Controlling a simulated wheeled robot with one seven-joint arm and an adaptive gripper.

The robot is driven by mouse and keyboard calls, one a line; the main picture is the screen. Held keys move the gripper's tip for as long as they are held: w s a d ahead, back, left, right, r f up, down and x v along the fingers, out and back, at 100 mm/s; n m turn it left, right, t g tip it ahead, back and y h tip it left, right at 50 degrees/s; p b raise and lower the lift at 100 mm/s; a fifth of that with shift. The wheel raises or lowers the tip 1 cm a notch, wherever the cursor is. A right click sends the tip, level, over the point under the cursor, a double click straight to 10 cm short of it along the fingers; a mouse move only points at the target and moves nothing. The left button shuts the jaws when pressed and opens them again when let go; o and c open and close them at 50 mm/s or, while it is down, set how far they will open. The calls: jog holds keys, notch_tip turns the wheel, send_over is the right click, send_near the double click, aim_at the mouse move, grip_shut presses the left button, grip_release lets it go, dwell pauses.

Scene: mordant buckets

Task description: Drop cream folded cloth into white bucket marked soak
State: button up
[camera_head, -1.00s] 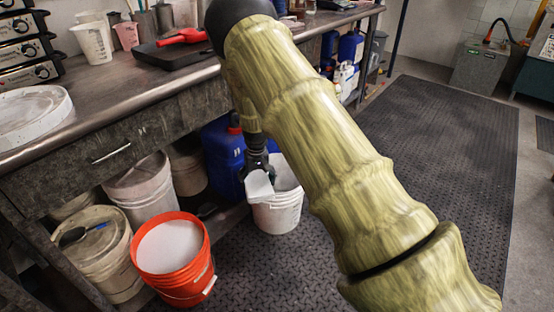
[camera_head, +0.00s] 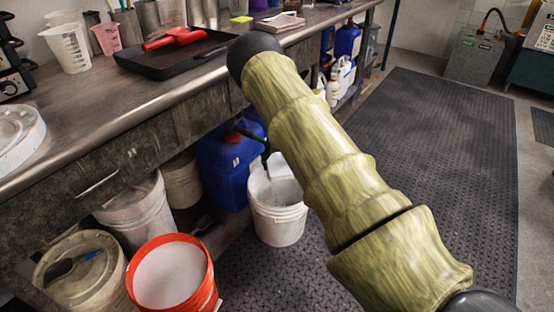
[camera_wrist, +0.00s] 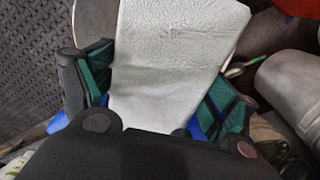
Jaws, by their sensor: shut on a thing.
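The cream folded cloth (camera_wrist: 175,60) fills the middle of the wrist view, looking pale and creased. My gripper (camera_wrist: 160,92) is shut on it, with a green-padded finger at each side. In the head view my gripper (camera_head: 265,158) is small and dark, partly hidden behind my arm, at the back left of the white bucket's (camera_head: 279,226) opening. The bucket stands upright on the floor mat. Its mark cannot be read, and my arm covers part of its right rim. The cloth is hard to tell from the bucket's pale inside in the head view.
An orange bucket (camera_head: 172,275) with pale contents stands left of the white bucket. A blue jerrycan (camera_head: 226,170) stands just behind it, under the workbench (camera_head: 120,110). Lidded pails (camera_head: 140,215) stand under the bench. The dark floor mat (camera_head: 440,140) at right is clear.

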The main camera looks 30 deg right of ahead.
jog(key=shift+s+d+f+b, duration=0.1)
jog(key=shift+d+f+b, duration=0.1)
jog(key=shift+f+b, duration=0.55)
jog(key=shift+s+d+f+b, duration=0.15)
jog(key=shift+f+b, duration=0.25)
jog(key=shift+f, duration=0.5)
notch_tip(320, 180, down, 8)
jog(key=b, duration=0.5)
jog(key=shift+r, duration=0.25)
jog(key=o, duration=0.8)
notch_tip(320, 180, up, 7)
jog(key=p, duration=0.5)
jog(key=shift+r, duration=0.1)
